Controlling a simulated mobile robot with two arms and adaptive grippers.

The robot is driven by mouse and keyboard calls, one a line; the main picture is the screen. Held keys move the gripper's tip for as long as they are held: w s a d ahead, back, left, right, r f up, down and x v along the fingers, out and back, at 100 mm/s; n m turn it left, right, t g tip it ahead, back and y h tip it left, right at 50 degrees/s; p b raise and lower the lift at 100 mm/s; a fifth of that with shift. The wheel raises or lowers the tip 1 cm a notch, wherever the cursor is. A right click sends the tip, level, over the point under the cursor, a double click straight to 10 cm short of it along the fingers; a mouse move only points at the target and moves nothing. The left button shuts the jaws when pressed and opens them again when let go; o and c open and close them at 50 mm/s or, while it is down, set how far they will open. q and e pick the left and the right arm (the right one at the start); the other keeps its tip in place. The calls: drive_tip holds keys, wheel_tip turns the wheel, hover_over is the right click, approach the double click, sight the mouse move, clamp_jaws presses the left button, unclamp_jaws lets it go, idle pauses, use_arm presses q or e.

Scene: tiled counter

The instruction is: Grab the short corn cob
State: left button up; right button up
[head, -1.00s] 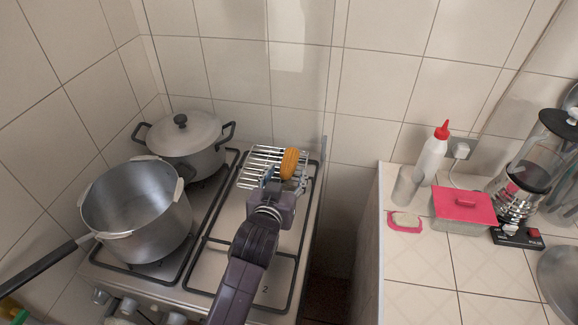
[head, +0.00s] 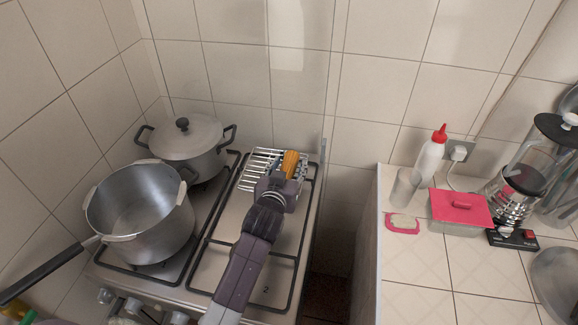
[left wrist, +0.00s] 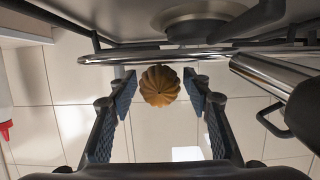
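The short corn cob (head: 290,162) is orange-yellow and lies at the back right of the stove, on the wire rack (head: 262,157). My left gripper (head: 279,176) reaches over the stove from the front, and its hand hides the lower part of the cob. In the left wrist view the cob (left wrist: 160,86) shows its ridged round end. It lies between the two blue-padded fingers of my left gripper (left wrist: 160,100), with a gap on both sides. The fingers are spread open and do not touch it. My right gripper is not in view.
A large open pot (head: 140,212) stands on the left of the stove, with a long handle toward the front. A lidded pot (head: 186,140) stands behind it. On the right counter are a red-capped bottle (head: 431,158), a red-lidded box (head: 461,207) and a blender (head: 524,178).

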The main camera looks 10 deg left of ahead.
use_arm(q)
drive_tip(key=c, duration=1)
